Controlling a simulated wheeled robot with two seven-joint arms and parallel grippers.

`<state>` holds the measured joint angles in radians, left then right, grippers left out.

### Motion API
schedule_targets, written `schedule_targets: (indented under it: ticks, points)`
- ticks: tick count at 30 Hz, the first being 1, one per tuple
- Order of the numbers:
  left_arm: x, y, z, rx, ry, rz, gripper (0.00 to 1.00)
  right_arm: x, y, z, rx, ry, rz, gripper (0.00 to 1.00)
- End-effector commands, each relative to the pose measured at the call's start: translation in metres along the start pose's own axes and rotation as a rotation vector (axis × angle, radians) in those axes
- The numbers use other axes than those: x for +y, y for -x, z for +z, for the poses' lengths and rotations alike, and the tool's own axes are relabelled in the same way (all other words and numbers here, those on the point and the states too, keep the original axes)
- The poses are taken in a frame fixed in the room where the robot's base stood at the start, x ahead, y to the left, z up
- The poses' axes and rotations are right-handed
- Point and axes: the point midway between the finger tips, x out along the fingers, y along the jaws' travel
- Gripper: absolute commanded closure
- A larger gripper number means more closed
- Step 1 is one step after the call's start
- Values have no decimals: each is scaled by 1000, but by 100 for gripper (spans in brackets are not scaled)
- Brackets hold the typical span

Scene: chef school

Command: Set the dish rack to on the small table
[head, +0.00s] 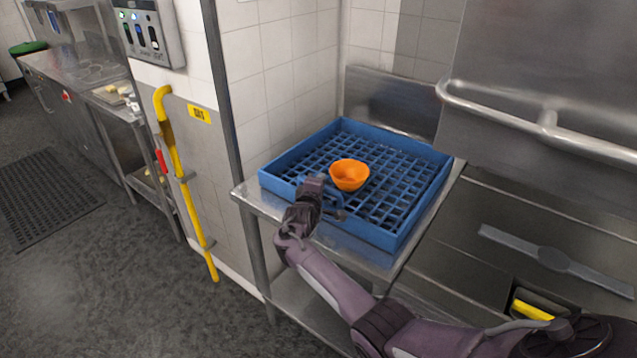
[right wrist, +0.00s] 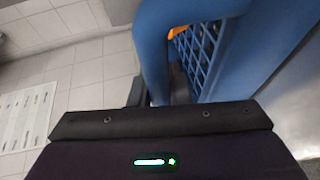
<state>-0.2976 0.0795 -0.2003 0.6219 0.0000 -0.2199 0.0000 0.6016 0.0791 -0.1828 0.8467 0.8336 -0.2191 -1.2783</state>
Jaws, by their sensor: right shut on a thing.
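The blue dish rack (head: 372,244) sits on the small steel table (head: 252,200) against the tiled corner in the head view. It has a gridded floor and low walls, and an orange bowl (head: 349,176) stands inside it. My right gripper (head: 324,190) reaches in from the right to the rack's front wall and is shut on it. In the right wrist view the blue rack (right wrist: 180,14) fills the upper middle, close to the jaws, with a sliver of orange (right wrist: 177,32) behind its edge. The fingertips are partly hidden. My left gripper is not in view.
A steel sink unit (head: 480,235) with a rail (head: 545,122) is to the right of the small table. A yellow handle (head: 178,180) is on the wall's left side. A long counter (head: 85,70) and a dark floor mat (head: 45,195) are farther left, with open floor between.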

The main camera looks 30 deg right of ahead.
Motion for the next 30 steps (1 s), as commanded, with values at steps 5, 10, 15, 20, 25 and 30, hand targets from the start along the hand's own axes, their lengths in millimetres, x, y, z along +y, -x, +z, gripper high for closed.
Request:
schedule_targets:
  ticks: [5,10,15,20,25,30]
  points:
    - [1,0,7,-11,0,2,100,1,1,-4,9,-2,1,100]
    - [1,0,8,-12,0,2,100,2,1,-5,11,-3,1,100]
    - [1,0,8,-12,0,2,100,2,1,-4,8,-2,1,62]
    - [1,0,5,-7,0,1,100,1,1,-3,5,-2,1,62]
    - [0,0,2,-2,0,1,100,1,3,-2,4,-2,1,62]
    - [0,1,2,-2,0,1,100,0,19,-3,6,-2,1,62]
